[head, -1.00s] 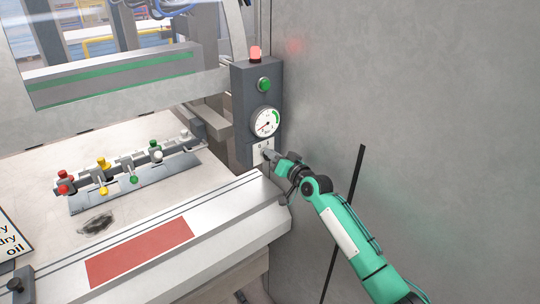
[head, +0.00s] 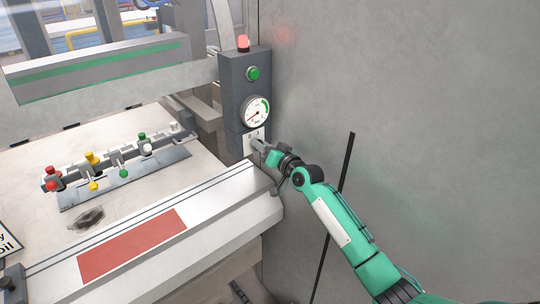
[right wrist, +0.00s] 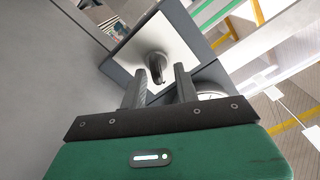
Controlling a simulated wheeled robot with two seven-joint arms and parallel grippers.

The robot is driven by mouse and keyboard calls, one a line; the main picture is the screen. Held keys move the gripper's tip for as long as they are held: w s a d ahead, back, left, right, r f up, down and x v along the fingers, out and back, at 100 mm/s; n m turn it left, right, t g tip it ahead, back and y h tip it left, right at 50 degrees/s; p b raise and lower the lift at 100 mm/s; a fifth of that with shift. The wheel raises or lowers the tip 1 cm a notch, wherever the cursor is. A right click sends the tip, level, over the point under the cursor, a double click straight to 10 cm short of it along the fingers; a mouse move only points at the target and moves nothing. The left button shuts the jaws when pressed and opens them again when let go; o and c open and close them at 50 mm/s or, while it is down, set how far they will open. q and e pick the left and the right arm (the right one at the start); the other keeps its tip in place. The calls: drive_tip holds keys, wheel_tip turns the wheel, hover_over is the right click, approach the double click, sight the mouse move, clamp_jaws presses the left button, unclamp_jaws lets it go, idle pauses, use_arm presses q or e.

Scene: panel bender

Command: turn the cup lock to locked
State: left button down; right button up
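The cup lock is a dark grey knob (right wrist: 156,65) on a white square plate (right wrist: 185,45), seen in the right wrist view. In the head view its plate (head: 249,136) sits low on the grey control post, and the gripper mostly hides the knob. My right gripper (right wrist: 160,72) is open, its two dark fingers apart with the knob showing between and just beyond their tips. I cannot tell whether either finger touches it. In the head view the right gripper (head: 261,146) is right at the plate. My left gripper is not in view.
The grey post (head: 235,95) carries a red lamp (head: 243,43), a green button (head: 252,73) and a dial gauge (head: 256,113). A grey wall (head: 400,90) stands close on the right. A row of coloured valves (head: 120,155) lies on the bench at left, behind a red panel (head: 132,245).

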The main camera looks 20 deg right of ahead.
drive_tip(key=b+v, duration=0.3)
drive_tip(key=v, duration=1)
drive_tip(key=shift+a+r+b, duration=0.15)
drive_tip(key=shift+a+b, duration=0.1)
drive_tip(key=shift+b, duration=0.05)
drive_tip(key=shift+s, duration=0.15)
